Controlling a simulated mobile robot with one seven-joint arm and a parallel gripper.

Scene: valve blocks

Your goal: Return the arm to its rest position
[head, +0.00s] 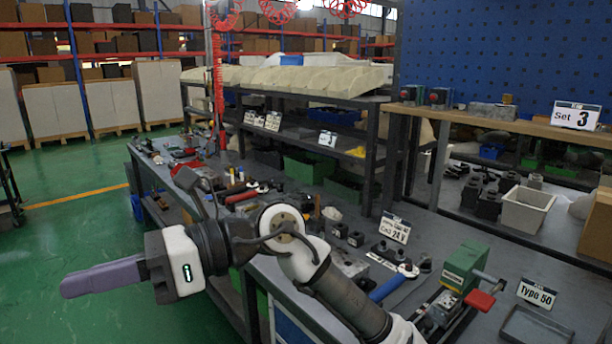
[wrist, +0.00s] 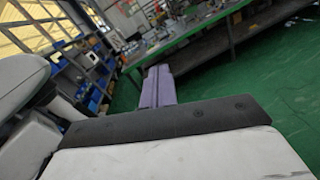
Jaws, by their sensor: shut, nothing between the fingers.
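My gripper (head: 100,277) is at the lower left of the head view, at the end of my white and dark grey arm. Its purple-grey fingers are together, with nothing between them, and point left over the green floor. In the wrist view my gripper (wrist: 158,88) shows as two purple fingers side by side, past a dark bar. My arm is bent in front of the workbench (head: 262,292) and hides part of its front edge. The fingers are clear of the bench and touch nothing.
The bench holds hand tools, black blocks, a green-and-red vise (head: 462,267), a "Type 50" sign (head: 536,293) and a grey tray (head: 538,328). A shelf unit (head: 310,101) stands behind. Pallets of boxes (head: 112,106) stand back left. Green floor (head: 75,235) is open at left.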

